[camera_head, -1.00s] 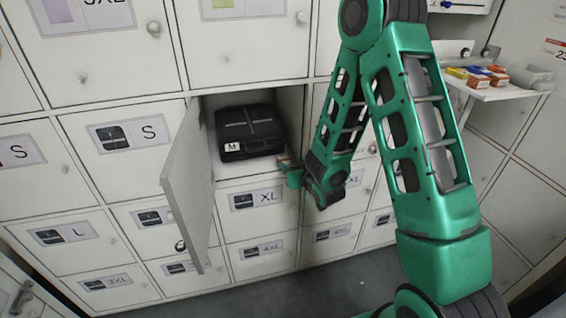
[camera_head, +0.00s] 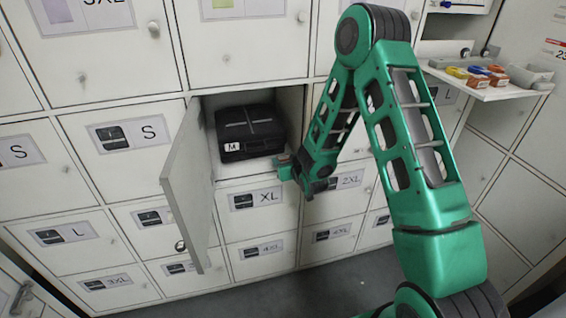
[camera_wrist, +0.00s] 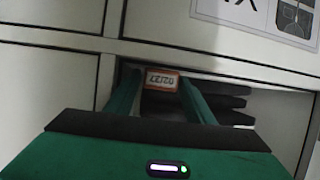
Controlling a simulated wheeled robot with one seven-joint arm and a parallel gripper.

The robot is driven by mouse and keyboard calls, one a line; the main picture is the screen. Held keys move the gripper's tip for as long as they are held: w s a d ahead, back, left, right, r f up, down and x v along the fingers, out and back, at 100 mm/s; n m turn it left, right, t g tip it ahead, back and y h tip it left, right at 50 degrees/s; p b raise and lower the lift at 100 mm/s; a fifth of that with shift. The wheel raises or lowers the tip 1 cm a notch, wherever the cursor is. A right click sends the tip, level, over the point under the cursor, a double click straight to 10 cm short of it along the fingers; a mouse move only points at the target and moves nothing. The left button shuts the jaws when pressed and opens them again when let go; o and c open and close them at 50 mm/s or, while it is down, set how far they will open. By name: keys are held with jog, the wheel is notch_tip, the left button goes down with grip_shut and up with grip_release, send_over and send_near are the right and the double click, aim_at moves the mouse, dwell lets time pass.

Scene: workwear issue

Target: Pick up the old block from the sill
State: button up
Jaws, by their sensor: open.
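The old block (camera_wrist: 161,80) is a small block with an orange rim and a pale face with dark characters, seen in the wrist view. It lies between the two fingers of my gripper (camera_wrist: 160,97), which is open; I cannot tell whether either finger touches it. In the head view my gripper (camera_head: 284,167) is at the front right of the open compartment, at its sill (camera_head: 232,170). The block is too small and too covered there to make out surely.
A black folded garment (camera_head: 250,125) marked M lies in the compartment; dark layers show behind the block in the wrist view. The open door (camera_head: 190,185) stands out at the left. A shelf (camera_head: 500,93) with coloured items is at the right. Closed lockers surround the compartment.

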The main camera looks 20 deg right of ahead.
jog(key=c, duration=0.8)
jog(key=shift+r, duration=0.15)
